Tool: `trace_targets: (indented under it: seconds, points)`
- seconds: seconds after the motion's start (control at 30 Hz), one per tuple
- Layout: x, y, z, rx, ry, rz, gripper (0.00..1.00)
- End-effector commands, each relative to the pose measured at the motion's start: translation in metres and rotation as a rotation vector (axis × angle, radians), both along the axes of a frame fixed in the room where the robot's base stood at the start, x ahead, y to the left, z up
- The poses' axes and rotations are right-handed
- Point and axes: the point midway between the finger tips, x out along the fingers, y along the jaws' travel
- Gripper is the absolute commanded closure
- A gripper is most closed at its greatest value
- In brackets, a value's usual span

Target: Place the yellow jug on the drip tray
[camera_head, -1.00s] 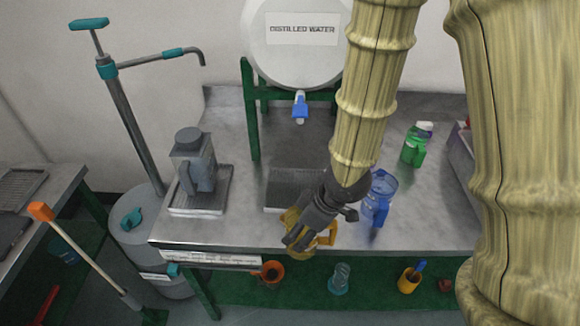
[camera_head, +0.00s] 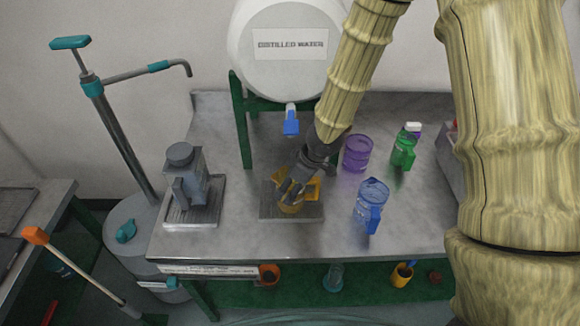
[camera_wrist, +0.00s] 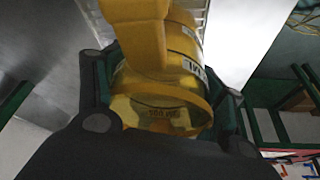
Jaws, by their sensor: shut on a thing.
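The yellow jug (camera_head: 289,203) is in my gripper (camera_head: 295,186), which is shut on it. In the head view the jug appears over the middle of the drip tray (camera_head: 268,213), the grey ribbed plate below the blue tap. I cannot tell whether the jug touches the tray. The wrist view shows the jug (camera_wrist: 165,75) close up between the dark fingers, with markings on its side and its round end toward the camera. My gripper hides part of the jug in the head view.
The distilled water tank (camera_head: 285,75) with its blue tap (camera_head: 291,122) is behind the tray. A blue jug (camera_head: 370,200), a purple container (camera_head: 357,153) and a green bottle (camera_head: 405,147) stand to the right.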

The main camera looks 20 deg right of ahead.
Motion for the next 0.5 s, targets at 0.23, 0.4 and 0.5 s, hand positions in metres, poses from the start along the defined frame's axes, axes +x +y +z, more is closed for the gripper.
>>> trace_targets:
  seconds: [0.23,0.4,0.5]
  points:
    - [0.018,-0.005,0.001,0.0,0.0,-0.001,0.71]
    - [0.024,-0.007,0.002,0.001,0.0,-0.001,0.71]
    - [0.03,-0.009,0.002,0.002,0.001,-0.002,0.71]
